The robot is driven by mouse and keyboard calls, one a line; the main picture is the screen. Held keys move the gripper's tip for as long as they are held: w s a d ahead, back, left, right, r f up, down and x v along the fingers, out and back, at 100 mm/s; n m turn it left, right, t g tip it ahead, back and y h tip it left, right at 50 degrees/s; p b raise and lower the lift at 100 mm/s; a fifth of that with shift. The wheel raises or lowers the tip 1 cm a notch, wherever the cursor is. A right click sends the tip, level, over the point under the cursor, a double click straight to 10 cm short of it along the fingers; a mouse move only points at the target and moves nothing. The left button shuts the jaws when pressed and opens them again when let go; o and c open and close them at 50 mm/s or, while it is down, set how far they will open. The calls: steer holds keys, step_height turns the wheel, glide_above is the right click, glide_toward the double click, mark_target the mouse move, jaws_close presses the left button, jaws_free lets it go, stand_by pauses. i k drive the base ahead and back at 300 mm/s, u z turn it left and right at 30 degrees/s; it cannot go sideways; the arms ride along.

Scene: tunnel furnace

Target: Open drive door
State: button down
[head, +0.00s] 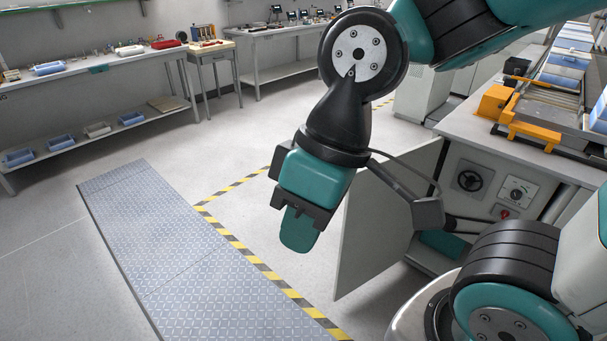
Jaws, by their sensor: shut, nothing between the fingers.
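The drive door (376,232) is a flat grey panel at the centre right of the head view. It stands swung out from the front of the furnace cabinet (455,151), with its free edge towards the floor markings. My gripper (299,230) is shut and empty, pointing down, left of the door's free edge in the picture. A gap of floor shows between the fingers and the door. I see no handle on the door.
The cabinet front bears a handwheel (470,180), a dial (517,193) and a red button (504,213). A metal floor plate (190,262) and striped tape (262,266) lie left.

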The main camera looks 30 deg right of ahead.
mark_target(377, 228)
steer(key=i, duration=1)
steer(key=z, duration=0.25)
